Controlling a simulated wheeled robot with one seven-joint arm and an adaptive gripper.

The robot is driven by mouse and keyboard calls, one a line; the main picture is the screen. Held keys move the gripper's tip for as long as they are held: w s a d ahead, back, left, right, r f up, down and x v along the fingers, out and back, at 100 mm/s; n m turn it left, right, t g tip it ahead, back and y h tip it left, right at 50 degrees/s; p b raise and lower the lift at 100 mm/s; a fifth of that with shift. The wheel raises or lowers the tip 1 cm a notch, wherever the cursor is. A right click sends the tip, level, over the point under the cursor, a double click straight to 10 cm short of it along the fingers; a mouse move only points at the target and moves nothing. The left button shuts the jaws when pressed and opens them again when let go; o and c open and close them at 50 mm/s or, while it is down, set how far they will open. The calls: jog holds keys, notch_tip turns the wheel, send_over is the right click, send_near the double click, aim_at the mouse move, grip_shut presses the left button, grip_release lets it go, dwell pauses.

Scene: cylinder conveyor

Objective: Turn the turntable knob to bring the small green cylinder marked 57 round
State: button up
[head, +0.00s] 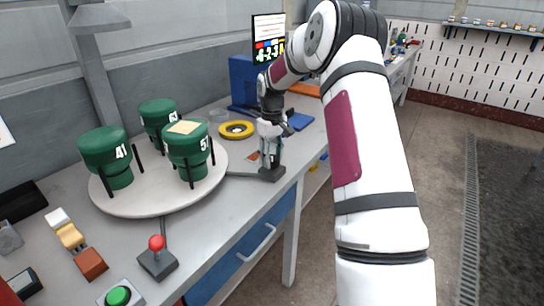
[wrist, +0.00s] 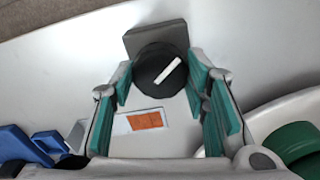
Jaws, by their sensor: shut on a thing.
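The white round turntable (head: 150,205) stands on the workbench and carries three green cylinders. The cylinder marked 57 (head: 188,150) is at its right side, with a beige patch on top. The cylinder marked 41 (head: 105,155) is at the left, and one whose mark seems to start with 6 (head: 158,117) is at the back. My gripper (head: 268,158) points down at the bench right of the turntable. In the wrist view its teal-padded fingers are shut on the black round knob (wrist: 160,72), whose white pointer line slants up to the right. The knob sits on a dark block (head: 272,174).
A red-topped joystick (head: 157,250) and a green button (head: 118,296) are at the bench front. A yellow ring (head: 236,130) lies behind my gripper. A blue stand (head: 243,85) and a screen (head: 268,40) are at the back. An orange-and-white label (wrist: 145,120) lies beside the knob.

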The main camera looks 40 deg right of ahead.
aim_at(272, 158)
jog(key=shift+s+f, duration=0.15)
jog(key=shift+f, duration=0.05)
jog(key=o, duration=1.2)
jog(key=shift+r, duration=0.1)
notch_tip(272, 158, up, 12)
